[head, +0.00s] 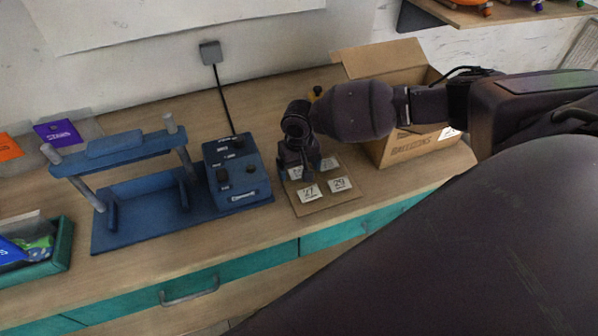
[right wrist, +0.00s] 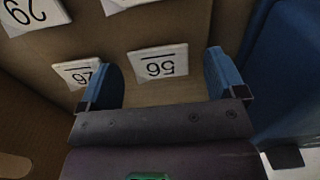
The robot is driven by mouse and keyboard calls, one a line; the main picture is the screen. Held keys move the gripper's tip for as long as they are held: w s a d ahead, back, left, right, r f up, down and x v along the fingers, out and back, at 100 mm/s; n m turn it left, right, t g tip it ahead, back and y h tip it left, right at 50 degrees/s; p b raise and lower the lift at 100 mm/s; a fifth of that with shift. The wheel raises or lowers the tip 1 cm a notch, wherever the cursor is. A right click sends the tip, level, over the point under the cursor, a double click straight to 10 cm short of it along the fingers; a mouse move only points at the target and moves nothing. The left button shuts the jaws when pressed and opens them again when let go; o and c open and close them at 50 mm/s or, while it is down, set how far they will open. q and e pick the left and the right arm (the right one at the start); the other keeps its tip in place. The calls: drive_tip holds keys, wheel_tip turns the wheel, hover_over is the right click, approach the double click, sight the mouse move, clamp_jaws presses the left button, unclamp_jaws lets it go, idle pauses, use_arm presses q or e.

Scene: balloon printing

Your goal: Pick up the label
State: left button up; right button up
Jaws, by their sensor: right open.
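White number labels lie on a brown cardboard sheet (head: 328,205) on the table. In the head view the front two labels (head: 309,192) read 27 and 29; the back ones are partly hidden behind my right gripper (head: 296,170). My right gripper is open just above the sheet's back left part, fingers pointing down. In the right wrist view, one label (right wrist: 158,60) lies between the two blue fingertips (right wrist: 163,78) with nothing gripped. Another label (right wrist: 78,72) is partly covered by the left-hand finger. My left gripper is not in view.
A blue press frame (head: 130,190) with a control box (head: 236,172) stands close left of the sheet. An open cardboard box (head: 410,150) stands right of it. A green tray (head: 62,250) is at far left. The table's front edge has teal drawers (head: 240,268).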

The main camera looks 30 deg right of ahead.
drive_tip(key=shift+f+p, duration=0.25)
drive_tip(key=shift+p, duration=0.1)
idle(0.6)
drive_tip(key=c, duration=1)
